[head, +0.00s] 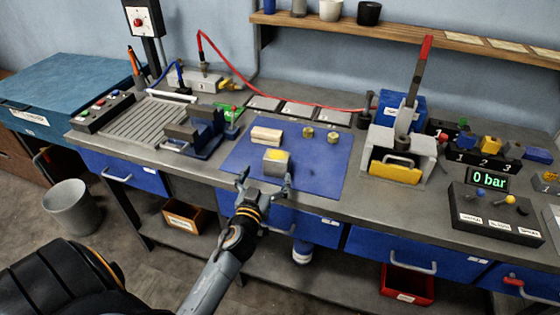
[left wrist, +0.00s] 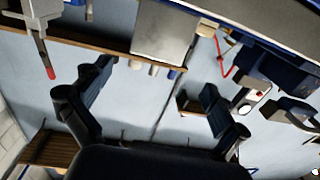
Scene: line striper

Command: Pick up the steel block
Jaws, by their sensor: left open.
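My right gripper is not in view.
A pale wooden block (head: 266,135) and small brass parts (head: 308,132) lie behind on the mat. A blue vise (head: 195,133) stands to the left. A press with a red-tipped lever (head: 402,150) stands to the right.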

